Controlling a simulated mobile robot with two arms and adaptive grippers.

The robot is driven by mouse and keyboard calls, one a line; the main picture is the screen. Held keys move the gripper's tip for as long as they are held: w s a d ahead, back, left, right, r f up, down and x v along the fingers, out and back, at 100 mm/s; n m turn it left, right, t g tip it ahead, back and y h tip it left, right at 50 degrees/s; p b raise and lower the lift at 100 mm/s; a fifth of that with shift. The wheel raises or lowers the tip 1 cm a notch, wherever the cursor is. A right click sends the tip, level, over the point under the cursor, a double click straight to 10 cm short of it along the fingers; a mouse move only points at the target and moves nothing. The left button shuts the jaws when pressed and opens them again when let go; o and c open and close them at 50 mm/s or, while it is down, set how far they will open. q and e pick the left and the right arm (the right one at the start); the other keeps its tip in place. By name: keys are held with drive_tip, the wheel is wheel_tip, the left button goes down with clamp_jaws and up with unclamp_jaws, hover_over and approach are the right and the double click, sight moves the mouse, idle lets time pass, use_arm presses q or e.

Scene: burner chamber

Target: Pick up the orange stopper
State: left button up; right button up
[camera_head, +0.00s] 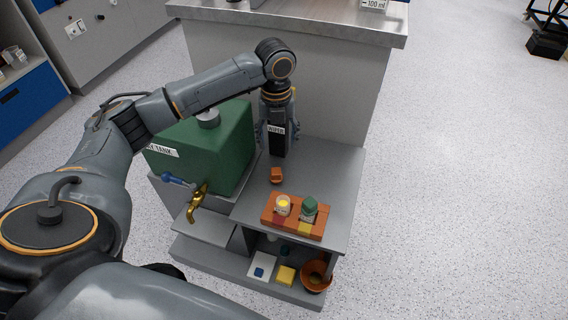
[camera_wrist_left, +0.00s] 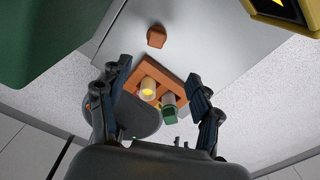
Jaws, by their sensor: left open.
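The orange stopper (camera_head: 277,175) lies on the grey bench top, behind the orange rack (camera_head: 268,216). In the left wrist view the stopper (camera_wrist_left: 156,37) shows near the top, beyond the fingertips and apart from them. My left gripper (camera_head: 276,138) points down above the rear of the bench, behind the stopper in the picture. In the left wrist view its two fingers (camera_wrist_left: 158,72) are spread wide with nothing between them. The rack (camera_wrist_left: 176,84) holds a pale vial with yellow contents (camera_head: 283,205) and a green-topped vial (camera_head: 308,209). My right gripper is not in view.
A green tank (camera_head: 222,150) with a brass tap (camera_head: 198,200) stands left of the gripper. A dark labelled box (camera_head: 277,143) is close to the gripper. A lower shelf holds a yellow block (camera_head: 286,275) and an orange bowl (camera_head: 317,276). The bench is clear right of the stopper.

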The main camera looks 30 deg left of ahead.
use_arm(q)
drive_tip(key=b, duration=0.2)
hover_over(276, 171)
drive_tip(key=f, duration=0.8)
drive_tip(key=shift+d, duration=0.25)
drive_tip(key=shift+s+f, duration=0.1)
drive_tip(key=shift+f, duration=0.2)
drive_tip(key=f, duration=0.1)
drive_tip(key=f+b, duration=0.1)
drive_tip(key=f, duration=0.1)
drive_tip(key=f+b, duration=0.1)
drive_tip(key=shift+a+f, duration=0.2)
drive_tip(key=shift+a, duration=0.15)
drive_tip(key=shift+f, duration=0.2)
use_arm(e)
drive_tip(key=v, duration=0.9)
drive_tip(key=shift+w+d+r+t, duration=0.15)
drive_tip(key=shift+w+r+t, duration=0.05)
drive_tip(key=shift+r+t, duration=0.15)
use_arm(q)
drive_tip(key=shift+c, duration=0.2)
drive_tip(key=c, duration=0.9)
